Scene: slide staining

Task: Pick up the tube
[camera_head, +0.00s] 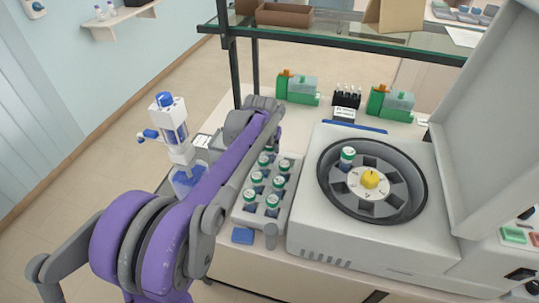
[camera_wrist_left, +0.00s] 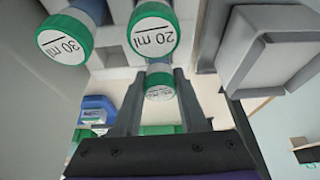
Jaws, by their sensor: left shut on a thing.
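Several tubes with green-rimmed white caps stand in a grey rack (camera_head: 246,218) on the bench. My left arm reaches over the rack's left side and far end, and its gripper is mostly hidden in the head view. In the left wrist view my left gripper (camera_wrist_left: 158,92) is shut on a capped tube (camera_wrist_left: 160,93) between its two fingers. A tube marked 20 ml (camera_wrist_left: 153,28) is close in front of the fingers, and one marked 30 ml (camera_wrist_left: 64,38) is beside it. I cannot tell whether the held tube is clear of the rack. My right gripper is out of view.
An open centrifuge (camera_head: 318,225) with a yellow hub (camera_head: 371,179) stands right of the rack; one tube (camera_head: 347,155) sits in its rotor. A blue-white dispenser (camera_head: 172,125) stands at left. Green boxes (camera_head: 303,97) and a black rack (camera_head: 346,99) are behind, under a glass shelf (camera_head: 345,38).

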